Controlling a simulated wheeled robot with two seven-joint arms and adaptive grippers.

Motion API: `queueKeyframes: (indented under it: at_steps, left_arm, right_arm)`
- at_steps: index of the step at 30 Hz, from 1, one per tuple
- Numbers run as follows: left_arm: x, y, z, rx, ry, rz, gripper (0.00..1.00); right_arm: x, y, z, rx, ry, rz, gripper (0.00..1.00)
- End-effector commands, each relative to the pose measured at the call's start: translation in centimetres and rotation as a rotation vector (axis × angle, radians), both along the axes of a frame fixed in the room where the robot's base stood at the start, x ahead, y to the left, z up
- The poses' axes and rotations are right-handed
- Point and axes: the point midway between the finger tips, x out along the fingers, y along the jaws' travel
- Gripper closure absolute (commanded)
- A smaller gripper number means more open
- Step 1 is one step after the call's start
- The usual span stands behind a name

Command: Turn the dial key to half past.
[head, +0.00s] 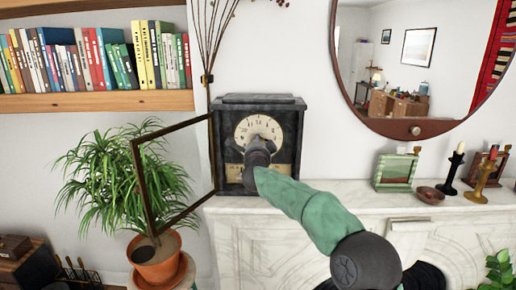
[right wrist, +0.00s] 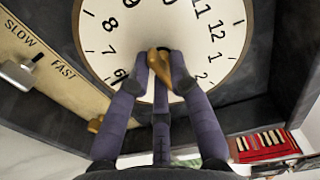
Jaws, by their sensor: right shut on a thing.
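The dark mantel clock (head: 288,112) stands on the white mantel with a round cream dial (head: 251,123). In the right wrist view the dial (right wrist: 225,22) fills the top, with black numerals tilted in the picture. My right gripper (head: 262,144) reaches the dial's centre from the front. In the right wrist view my right gripper (right wrist: 165,72) has its fingers closed around a brass key (right wrist: 158,62) at the dial's middle. The fingers hide part of the key and the lower dial. I cannot make out any clock hands clearly. My left gripper is not in view.
The clock's framed door (head: 139,190) stands open to the left, near a potted plant (head: 110,185). A plate marked SLOW and FAST (right wrist: 50,62) carries a silver lever (right wrist: 20,72). A green picture frame (head: 395,172), bowl (head: 430,195) and candlesticks stand on the mantel to the right.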

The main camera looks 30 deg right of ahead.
Motion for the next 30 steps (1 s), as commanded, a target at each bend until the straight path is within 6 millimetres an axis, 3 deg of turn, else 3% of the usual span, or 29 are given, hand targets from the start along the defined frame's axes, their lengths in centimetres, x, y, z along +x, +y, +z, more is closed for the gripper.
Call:
queueKeyframes:
  at_steps: [23, 24, 25, 30]
  left_arm:
    - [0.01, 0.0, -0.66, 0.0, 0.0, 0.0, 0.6]
    - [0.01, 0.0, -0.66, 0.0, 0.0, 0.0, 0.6]
    - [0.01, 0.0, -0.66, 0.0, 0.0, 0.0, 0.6]
    - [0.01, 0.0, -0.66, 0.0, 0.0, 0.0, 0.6]
  right_arm:
    - [0.12, 0.1, -0.59, 0.087, -0.042, 0.001, 1.0]
    - [0.12, 0.1, -0.59, 0.086, -0.042, 0.001, 0.68]
    - [0.12, 0.1, -0.59, 0.086, -0.042, 0.001, 0.6]
    - [0.09, 0.09, -0.37, 0.085, -0.045, 0.001, 0.6]
